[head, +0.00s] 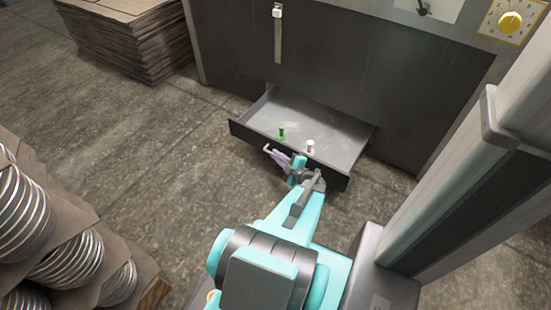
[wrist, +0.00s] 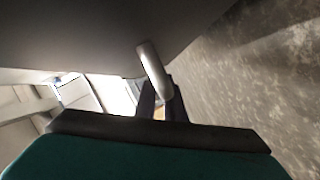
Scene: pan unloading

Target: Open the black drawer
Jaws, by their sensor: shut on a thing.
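The black drawer (head: 245,133) is pulled out from the bottom of a dark cabinet in the head view, with its grey inside floor showing. A green-topped peg-like item and a white-topped one stand in or at the front of it. My gripper (head: 283,160) is at the drawer's front face, by the handle. In the wrist view my gripper (wrist: 160,100) is shut on a pale bar-shaped handle (wrist: 153,68), beside the dark drawer front (wrist: 90,35). The handle is mostly hidden by my gripper in the head view.
The dark cabinet (head: 330,70) stands behind the drawer, with a yellow dial (head: 510,22) at upper right. Stacked cardboard (head: 125,40) lies at upper left. Metal coils on cardboard (head: 60,255) stand at lower left. Floor left of the drawer is clear.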

